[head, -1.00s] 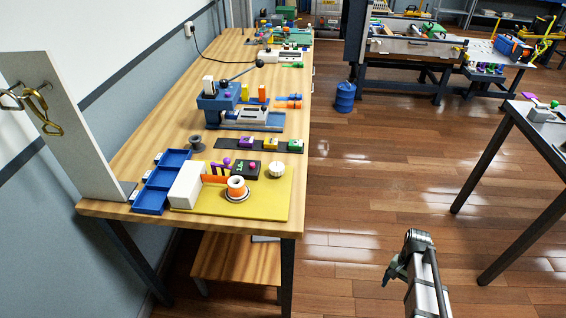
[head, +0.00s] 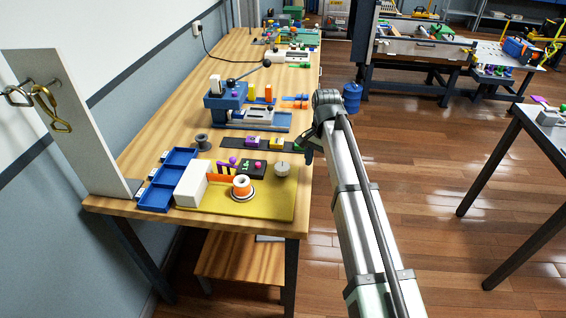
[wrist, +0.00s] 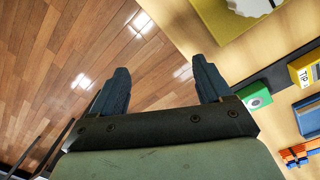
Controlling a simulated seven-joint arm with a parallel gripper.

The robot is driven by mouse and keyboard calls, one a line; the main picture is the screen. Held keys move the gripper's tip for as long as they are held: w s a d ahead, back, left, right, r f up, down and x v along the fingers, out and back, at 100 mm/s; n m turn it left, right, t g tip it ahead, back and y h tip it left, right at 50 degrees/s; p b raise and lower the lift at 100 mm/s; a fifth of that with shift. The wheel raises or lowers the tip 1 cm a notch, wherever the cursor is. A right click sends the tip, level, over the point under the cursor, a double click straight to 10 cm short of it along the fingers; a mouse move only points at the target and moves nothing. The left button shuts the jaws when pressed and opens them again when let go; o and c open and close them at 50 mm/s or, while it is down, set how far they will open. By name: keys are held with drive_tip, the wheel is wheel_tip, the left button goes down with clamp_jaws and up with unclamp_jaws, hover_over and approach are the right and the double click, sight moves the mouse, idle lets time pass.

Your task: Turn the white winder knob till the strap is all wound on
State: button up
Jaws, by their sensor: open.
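A yellow board (head: 268,207) lies at the near end of the wooden bench. A round white knob (head: 282,170) stands on its back right part; a scalloped white edge (wrist: 252,5) also shows in the wrist view, cut off at the top. An orange strap (head: 222,178) runs from a white box (head: 191,185) to an orange and white spool (head: 242,188) in front of the knob. My gripper (head: 306,149) is at the bench's right edge, right of and behind the knob, apart from it. In the wrist view its fingers (wrist: 160,70) are open and empty.
A black strip (head: 236,143) with coloured blocks lies behind the board; its green block (wrist: 256,96) is close to my gripper. A blue tray (head: 157,197) lies left of the white box. A blue fixture (head: 227,99) stands further back.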

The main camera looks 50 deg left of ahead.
approach(283, 166)
drive_tip(key=shift+y, duration=0.3)
drive_tip(key=f, duration=0.8)
drive_tip(key=shift+s+d+f, duration=0.15)
drive_tip(key=shift+d+f, duration=0.05)
drive_tip(key=shift+f, duration=0.05)
drive_tip(key=c, duration=1)
